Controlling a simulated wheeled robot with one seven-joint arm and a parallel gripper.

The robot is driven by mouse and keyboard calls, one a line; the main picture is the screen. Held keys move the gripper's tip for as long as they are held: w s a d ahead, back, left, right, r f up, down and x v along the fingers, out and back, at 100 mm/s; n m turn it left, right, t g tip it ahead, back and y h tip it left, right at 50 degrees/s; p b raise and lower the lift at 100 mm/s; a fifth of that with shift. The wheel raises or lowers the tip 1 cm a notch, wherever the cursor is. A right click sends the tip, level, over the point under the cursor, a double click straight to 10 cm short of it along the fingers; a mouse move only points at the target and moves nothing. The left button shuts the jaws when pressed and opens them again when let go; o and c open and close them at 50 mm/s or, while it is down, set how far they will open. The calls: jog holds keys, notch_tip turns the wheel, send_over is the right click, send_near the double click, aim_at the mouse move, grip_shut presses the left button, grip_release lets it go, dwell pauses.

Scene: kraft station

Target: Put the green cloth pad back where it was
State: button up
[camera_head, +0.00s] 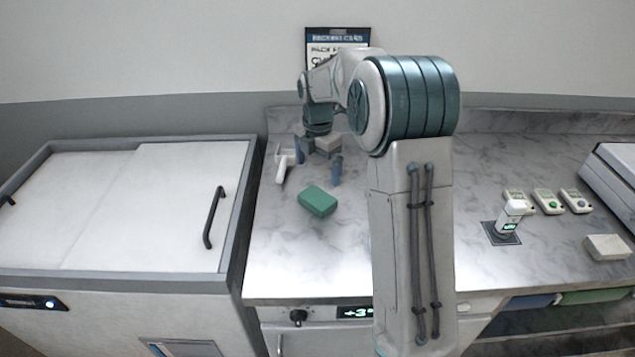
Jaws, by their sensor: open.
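The green cloth pad (317,201) is a small block-like piece. It lies flat on the marble counter (300,260), toward the counter's left side. My gripper (319,170) is open, with its two blue fingers apart and pointing down. It is behind the pad as seen from the head camera, and the pad is not between the fingers. I cannot tell exactly how high the fingertips are above the counter. My arm hides part of the middle of the counter.
A white handled tool (283,166) is left of my gripper. On the right are several small devices (547,200), a white device on a dark square (508,219), a pale block (606,247) and a grey machine (615,180). A chest with white lids (150,205) stands left.

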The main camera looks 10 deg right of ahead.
jog(key=s+r+m+t, duration=0.1)
jog(key=s+r+m, duration=0.3)
jog(key=s+m, duration=0.3)
jog(key=s+r+m+t, duration=0.1)
jog(key=s+r+m, duration=0.4)
jog(key=s, duration=0.3)
jog(key=s+f+m+t, duration=0.1)
jog(key=s+f+m, duration=0.2)
jog(key=s+m, duration=0.9)
jog(key=s, duration=0.4)
jog(key=shift+m, duration=0.4)
jog(key=shift+s, duration=0.1)
